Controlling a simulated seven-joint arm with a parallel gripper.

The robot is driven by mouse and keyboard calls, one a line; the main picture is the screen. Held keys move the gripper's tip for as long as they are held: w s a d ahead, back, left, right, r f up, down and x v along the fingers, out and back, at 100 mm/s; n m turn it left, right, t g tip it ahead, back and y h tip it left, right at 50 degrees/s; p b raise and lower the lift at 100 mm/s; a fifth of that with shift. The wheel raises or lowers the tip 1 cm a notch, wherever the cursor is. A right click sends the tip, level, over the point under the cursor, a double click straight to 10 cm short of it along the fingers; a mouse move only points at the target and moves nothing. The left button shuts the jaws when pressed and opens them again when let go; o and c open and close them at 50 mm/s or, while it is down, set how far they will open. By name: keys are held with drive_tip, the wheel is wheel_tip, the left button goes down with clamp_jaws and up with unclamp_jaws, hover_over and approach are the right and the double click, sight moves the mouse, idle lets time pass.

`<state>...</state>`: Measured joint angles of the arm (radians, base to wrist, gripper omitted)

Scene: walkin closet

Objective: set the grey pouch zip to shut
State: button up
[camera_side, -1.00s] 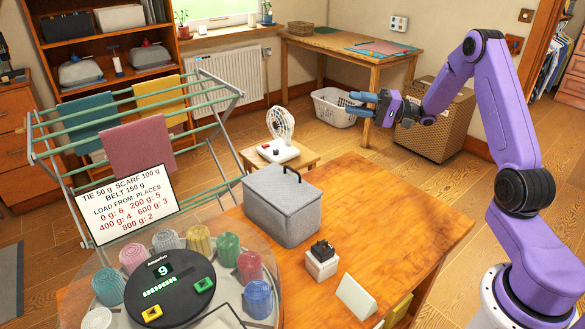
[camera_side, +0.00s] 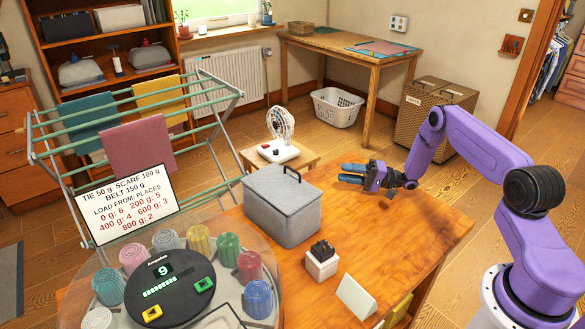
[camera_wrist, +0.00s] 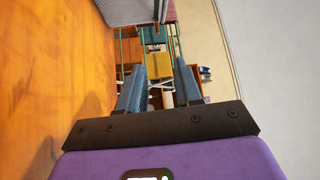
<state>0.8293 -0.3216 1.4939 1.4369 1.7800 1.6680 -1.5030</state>
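The grey pouch (camera_side: 280,212) is box-shaped and stands on the wooden table, with a dark loop (camera_side: 292,171) standing up at its top edge. Whether its zip is open or shut I cannot tell. My gripper (camera_side: 346,174) is above the table to the right of the pouch, its blue fingers pointing left, apart from it. In the wrist view the fingers (camera_wrist: 160,88) are spread with nothing between them, and part of the grey pouch (camera_wrist: 125,12) shows at the top.
A small white block with a dark top (camera_side: 321,262) and a white wedge (camera_side: 356,296) stand in front of the pouch. A round carousel with several coloured rolls (camera_side: 165,280) is at the front left. A drying rack (camera_side: 140,140) stands behind. The table's right side (camera_side: 400,240) is clear.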

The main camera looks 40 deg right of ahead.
drive_tip(key=shift+w+a+f, duration=0.2)
drive_tip(key=shift+a+f, duration=0.05)
drive_tip(key=shift+a, duration=0.05)
drive_tip(key=x, duration=1.6)
drive_tip(key=shift+w+a, duration=0.2)
drive_tip(key=shift+a, duration=0.15)
drive_tip(key=shift+r, duration=0.1)
clamp_jaws()
